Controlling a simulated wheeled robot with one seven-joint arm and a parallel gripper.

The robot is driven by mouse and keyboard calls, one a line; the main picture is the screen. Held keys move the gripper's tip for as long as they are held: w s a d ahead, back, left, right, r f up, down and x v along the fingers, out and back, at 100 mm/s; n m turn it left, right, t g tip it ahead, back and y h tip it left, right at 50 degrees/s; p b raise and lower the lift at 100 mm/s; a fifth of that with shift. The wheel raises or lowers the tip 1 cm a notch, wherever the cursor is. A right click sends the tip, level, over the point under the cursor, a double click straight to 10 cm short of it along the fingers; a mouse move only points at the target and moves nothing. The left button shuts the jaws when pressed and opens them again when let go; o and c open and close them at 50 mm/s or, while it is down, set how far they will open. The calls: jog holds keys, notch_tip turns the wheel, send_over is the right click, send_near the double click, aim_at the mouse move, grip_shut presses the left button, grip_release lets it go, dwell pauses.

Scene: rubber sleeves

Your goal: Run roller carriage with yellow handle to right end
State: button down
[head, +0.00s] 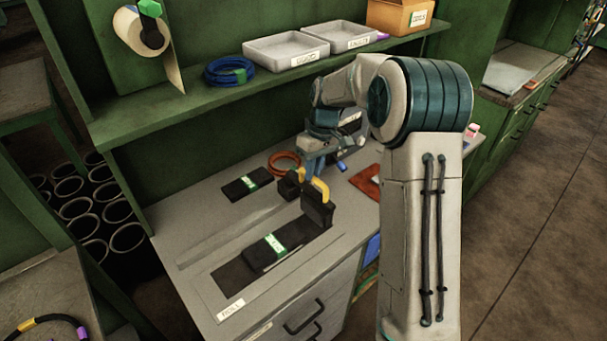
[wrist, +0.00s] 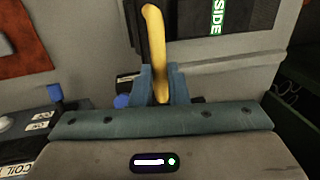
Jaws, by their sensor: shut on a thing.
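The roller carriage (head: 317,210) is a black block with a yellow handle (head: 320,188), standing on the grey bench by the far end of a long dark strip. My gripper (head: 315,172) reaches down from above and is shut on the yellow handle. In the wrist view the yellow handle (wrist: 155,45) stands between the blue-grey fingers of my gripper (wrist: 162,85). A black sheet with a green label (head: 270,248) lies on the strip, on the near side of the carriage. The contact under the carriage is hidden.
A second black piece with a green label (head: 247,183) lies behind. An orange ring (head: 284,162) and a red-brown mat (head: 367,183) are close by. A green shelf (head: 225,98) with trays overhangs the bench back.

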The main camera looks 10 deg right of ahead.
jog(key=shift+w+d+r, duration=0.1)
jog(key=shift+w+d, duration=0.35)
jog(key=shift+d, duration=0.2)
jog(key=c, duration=1.4)
grip_release()
jog(key=shift+w+d, duration=0.1)
jog(key=shift+d, duration=0.1)
jog(key=shift+a, duration=0.15)
notch_tip(320, 180, up, 14)
jog(key=w+d+b, duration=0.1)
jog(key=d, duration=0.1)
jog(key=shift+w+d+f, duration=0.2)
jog(key=shift+f, duration=0.05)
